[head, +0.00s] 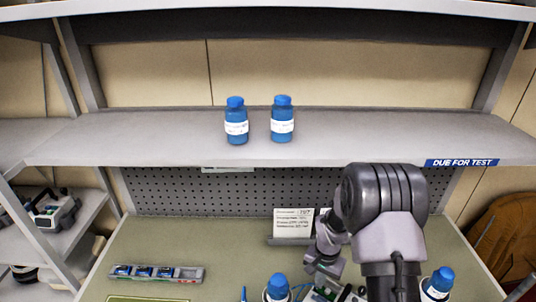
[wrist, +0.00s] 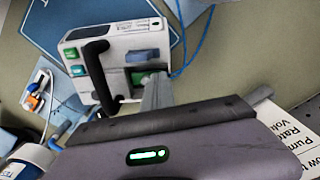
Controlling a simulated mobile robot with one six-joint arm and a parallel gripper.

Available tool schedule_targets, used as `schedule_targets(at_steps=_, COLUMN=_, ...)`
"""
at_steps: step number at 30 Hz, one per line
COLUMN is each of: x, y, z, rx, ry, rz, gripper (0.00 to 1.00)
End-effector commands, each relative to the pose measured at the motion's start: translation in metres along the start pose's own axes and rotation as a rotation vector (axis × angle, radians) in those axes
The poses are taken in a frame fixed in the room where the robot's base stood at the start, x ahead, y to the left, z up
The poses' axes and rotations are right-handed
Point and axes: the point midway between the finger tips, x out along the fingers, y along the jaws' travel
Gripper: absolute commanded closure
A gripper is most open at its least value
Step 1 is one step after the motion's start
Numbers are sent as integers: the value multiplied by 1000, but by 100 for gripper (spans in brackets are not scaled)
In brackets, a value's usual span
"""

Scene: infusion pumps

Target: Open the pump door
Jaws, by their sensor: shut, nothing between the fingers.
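The pump (wrist: 117,38) is a pale box on the bench in the wrist view, tilted in the picture. It has a black handle (wrist: 99,72), a blue-grey piece (wrist: 142,55) and green parts on its face. I cannot tell which part is the door or whether it is ajar. My gripper (wrist: 156,92) is shut and empty, its grey fingers close beside the pump's lower right side; contact is unclear. In the head view, only bits of the pump (head: 325,294) show at the bottom edge, largely hidden by my arm.
Two blue bottles (head: 236,121) (head: 282,119) stand on the shelf above. More blue-capped bottles (head: 277,288) (head: 438,284) stand on the bench. A grey tray (head: 155,274) lies at the left. A printed card (head: 293,223) stands behind. A blue tube (wrist: 192,50) runs near the pump.

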Motion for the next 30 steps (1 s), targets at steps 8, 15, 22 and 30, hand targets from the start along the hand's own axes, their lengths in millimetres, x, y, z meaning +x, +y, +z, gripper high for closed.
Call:
schedule_targets(at_steps=8, x=1, y=-1, z=-10, rx=0, ry=1, rz=0, gripper=100)
schedule_targets(at_steps=15, x=1, y=-2, z=-19, rx=-1, ry=1, rz=0, gripper=100)
schedule_targets(at_steps=22, x=1, y=-3, z=-27, rx=0, ry=2, rz=0, gripper=100)
schedule_targets(at_steps=30, x=1, y=-4, z=-36, rx=0, ry=1, rz=0, gripper=100)
